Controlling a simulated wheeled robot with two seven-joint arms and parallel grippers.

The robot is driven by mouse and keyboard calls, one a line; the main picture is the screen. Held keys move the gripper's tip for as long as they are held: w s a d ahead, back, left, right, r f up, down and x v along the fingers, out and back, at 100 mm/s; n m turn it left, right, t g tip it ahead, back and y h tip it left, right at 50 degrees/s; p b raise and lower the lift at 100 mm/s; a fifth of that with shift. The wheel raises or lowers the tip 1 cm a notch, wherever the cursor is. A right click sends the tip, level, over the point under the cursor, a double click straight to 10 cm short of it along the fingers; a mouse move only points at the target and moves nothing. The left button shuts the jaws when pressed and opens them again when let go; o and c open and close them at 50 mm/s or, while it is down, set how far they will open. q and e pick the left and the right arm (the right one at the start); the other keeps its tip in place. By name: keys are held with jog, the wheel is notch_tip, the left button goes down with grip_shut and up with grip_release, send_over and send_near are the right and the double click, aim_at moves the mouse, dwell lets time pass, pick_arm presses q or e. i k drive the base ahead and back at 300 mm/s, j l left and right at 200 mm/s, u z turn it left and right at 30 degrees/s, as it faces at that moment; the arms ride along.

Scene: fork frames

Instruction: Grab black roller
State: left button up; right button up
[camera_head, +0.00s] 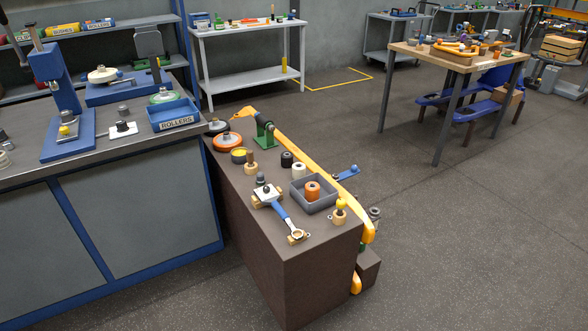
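A small black roller (287,159) stands on the dark brown bench top (225,172). It is just behind and left of a white roller (298,171), and nothing covers it from above. Neither my left nor my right gripper is in view, so I cannot tell whether they are open or hold anything.
A grey tray (332,207) holds an orange roller (312,190). A blue-handled tool (281,212) lies near the bench front. A green stand (264,131) is behind the black roller. A long yellow frame (310,167) runs along the right edge. Open floor lies right.

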aim_at(287, 160)
jog(key=z, duration=0.35)
jog(key=i+j+z, duration=0.15)
jog(key=j+z, duration=0.3)
jog(key=i+j+z, duration=0.15)
jog(key=j+z, duration=0.15)
jog(key=z, duration=0.2)
jog(key=j+z, duration=0.45)
jog(key=j, duration=2.5)
